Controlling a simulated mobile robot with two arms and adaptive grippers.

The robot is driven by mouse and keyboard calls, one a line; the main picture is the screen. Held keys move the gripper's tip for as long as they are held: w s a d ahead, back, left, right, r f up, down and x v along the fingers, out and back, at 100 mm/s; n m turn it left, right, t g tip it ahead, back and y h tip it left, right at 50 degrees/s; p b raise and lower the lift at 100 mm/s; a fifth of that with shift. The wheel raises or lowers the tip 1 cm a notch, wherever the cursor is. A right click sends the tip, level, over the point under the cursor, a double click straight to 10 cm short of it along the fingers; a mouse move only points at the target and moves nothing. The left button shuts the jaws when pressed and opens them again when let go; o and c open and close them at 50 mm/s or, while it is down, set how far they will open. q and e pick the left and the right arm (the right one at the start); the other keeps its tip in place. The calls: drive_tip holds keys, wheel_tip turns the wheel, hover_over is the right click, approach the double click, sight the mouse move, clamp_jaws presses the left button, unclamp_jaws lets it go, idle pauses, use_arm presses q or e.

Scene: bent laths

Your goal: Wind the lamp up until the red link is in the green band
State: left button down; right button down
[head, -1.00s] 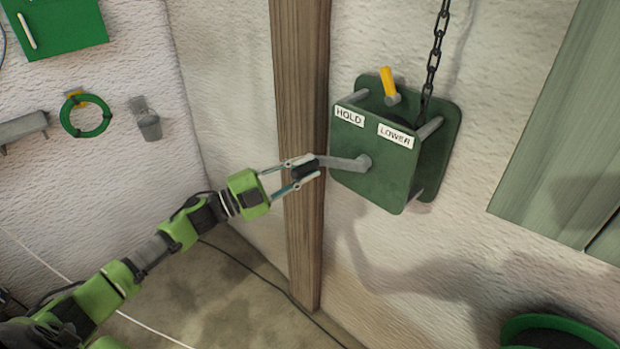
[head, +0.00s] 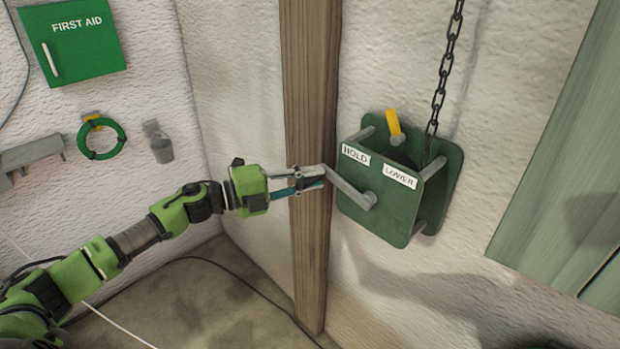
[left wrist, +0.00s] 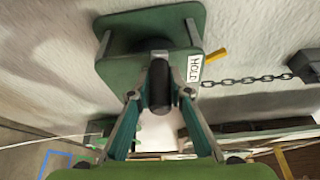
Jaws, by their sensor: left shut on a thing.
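The winch (head: 380,215) is a green plate box on the wall with HOLD and LOWER labels; it also shows in the left wrist view (left wrist: 150,20). Its yellow lever (head: 394,123) tilts slightly left, towards the HOLD side. The grey crank (head: 350,190) points up and left from its hub. My left gripper (head: 312,180) is shut on the crank's dark handle (left wrist: 159,84), which sits between the fingers in the left wrist view. A dark chain (head: 440,85) runs up from the winch. No lamp, red link or green band can be made out. My right gripper is not in view.
A wooden post (head: 308,110) stands just behind my left gripper. A first aid cabinet (head: 75,45), a green ring (head: 101,139) and a small grey cup (head: 160,147) are on the left wall. A grey-green board (head: 570,160) is at right. A cable crosses the floor.

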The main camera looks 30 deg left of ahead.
use_arm(q)
drive_tip(key=shift+w+r, duration=0.1)
drive_tip(key=shift+r, duration=0.2)
drive_tip(key=c, duration=1.9)
unclamp_jaws()
drive_tip(key=shift+f, duration=0.15)
drive_tip(key=shift+f+v, duration=0.1)
drive_tip(key=shift+v, duration=2.95)
drive_tip(key=shift+f+v, duration=0.15)
drive_tip(key=shift+v, duration=2.9)
drive_tip(key=shift+d+r, duration=0.1)
